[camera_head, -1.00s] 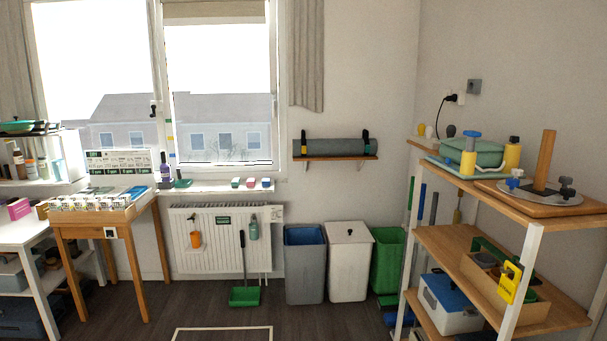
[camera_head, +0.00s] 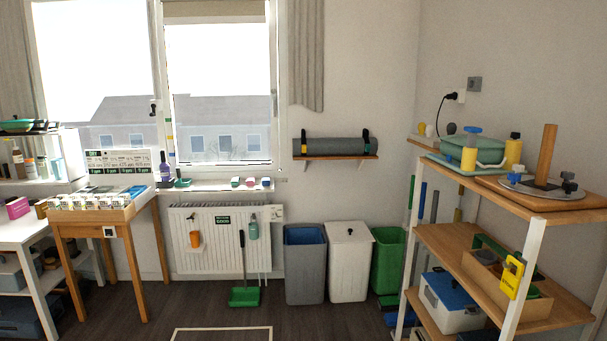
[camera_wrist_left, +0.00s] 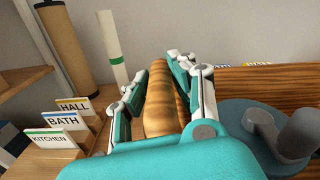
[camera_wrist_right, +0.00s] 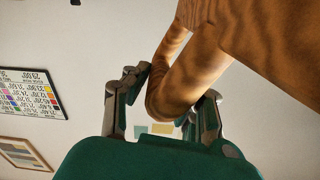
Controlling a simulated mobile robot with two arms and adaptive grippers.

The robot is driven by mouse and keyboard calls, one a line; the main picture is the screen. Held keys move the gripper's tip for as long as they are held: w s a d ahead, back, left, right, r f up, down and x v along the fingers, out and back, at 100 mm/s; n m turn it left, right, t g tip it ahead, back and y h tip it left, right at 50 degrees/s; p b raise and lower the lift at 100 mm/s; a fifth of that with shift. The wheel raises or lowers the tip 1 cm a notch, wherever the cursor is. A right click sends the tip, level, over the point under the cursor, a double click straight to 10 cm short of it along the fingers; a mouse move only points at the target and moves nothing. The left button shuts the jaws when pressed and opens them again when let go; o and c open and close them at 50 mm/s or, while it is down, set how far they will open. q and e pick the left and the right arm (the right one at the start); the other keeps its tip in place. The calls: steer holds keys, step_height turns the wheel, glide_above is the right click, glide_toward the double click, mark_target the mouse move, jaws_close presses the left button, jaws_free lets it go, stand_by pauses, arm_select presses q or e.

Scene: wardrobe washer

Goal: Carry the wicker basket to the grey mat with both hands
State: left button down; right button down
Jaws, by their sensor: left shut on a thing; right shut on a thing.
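In the left wrist view my left gripper (camera_wrist_left: 160,68) is shut on a tan, banded handle (camera_wrist_left: 161,112), which looks like part of the wicker basket. In the right wrist view my right gripper (camera_wrist_right: 174,85) is shut on a curved brown handle (camera_wrist_right: 182,82). It joins a larger brown, streaked body (camera_wrist_right: 275,40), apparently the basket, cut off by the picture edge. The head view shows neither gripper nor basket. No grey mat is seen lying on the floor there; a grey roll (camera_head: 335,146) rests on a wall shelf.
A pale outlined rectangle (camera_head: 222,334) is on the dark floor at the bottom. Bins (camera_head: 348,262) and a green dustpan (camera_head: 244,296) stand by the wall. A loaded shelf unit (camera_head: 535,225) is at right, tables at left. HALL, BATH and KITCHEN signs (camera_wrist_left: 62,121) stand beside my left gripper.

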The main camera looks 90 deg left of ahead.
arm_select(q)
steer(key=shift+d+f, duration=0.15)
steer(key=shift+d, duration=0.05)
arm_select(e)
steer(key=shift+a+f, duration=0.15)
arm_select(q)
steer(key=c, duration=1.3)
jaws_free()
steer(key=shift+o, duration=1.4)
steer(key=shift+a, duration=0.1)
steer(key=shift+f, duration=0.2)
arm_select(e)
steer(key=c, duration=1.5)
jaws_free()
steer(key=shift+f, duration=0.1)
steer(key=o, duration=0.5)
arm_select(q)
steer(key=shift+r, duration=0.1)
steer(key=shift+s+a, duration=0.1)
arm_select(e)
steer(key=shift+s, duration=0.1)
